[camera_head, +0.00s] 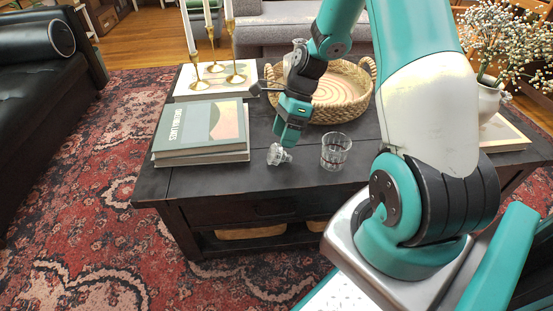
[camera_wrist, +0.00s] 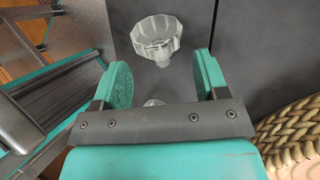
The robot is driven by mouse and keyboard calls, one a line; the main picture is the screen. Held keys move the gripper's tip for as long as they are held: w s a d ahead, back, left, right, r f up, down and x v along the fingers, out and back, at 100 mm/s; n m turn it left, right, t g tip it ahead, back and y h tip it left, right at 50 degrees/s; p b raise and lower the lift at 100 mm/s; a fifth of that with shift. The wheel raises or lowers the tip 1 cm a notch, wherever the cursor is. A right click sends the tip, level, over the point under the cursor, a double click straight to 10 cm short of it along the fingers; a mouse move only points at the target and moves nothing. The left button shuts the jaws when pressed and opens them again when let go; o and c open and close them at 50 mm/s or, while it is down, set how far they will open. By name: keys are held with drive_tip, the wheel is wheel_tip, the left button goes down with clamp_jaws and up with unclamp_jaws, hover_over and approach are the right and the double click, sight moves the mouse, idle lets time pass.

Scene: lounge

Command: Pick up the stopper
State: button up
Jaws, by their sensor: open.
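The stopper (camera_head: 279,154) is a small clear, faceted glass piece on the dark coffee table (camera_head: 300,185), near its front edge. In the wrist view the stopper (camera_wrist: 157,37) shows just beyond the fingertips, roughly centred between them sideways. My gripper (camera_head: 287,140) is just above the stopper in the head view. In the wrist view my gripper (camera_wrist: 161,72) has its two teal fingers wide apart with nothing held. Whether a finger touches the stopper cannot be told.
A clear glass tumbler (camera_head: 336,151) stands close to the right of the stopper. Stacked books (camera_head: 203,133) lie to the left. A woven basket (camera_head: 338,92) and brass candle holders (camera_head: 235,72) stand behind. Bare table lies between the books and the stopper.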

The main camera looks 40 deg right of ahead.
sight(276, 150)
drive_tip(key=b+x, duration=0.3)
drive_tip(key=x, duration=0.2)
drive_tip(key=shift+a, duration=0.3)
drive_tip(key=c, duration=0.6)
drive_tip(key=shift+r, duration=0.1)
drive_tip(key=shift+w+r, duration=0.1)
drive_tip(key=shift+r, duration=0.05)
wheel_tip(276, 150, up, 20)
drive_tip(key=p, duration=0.9)
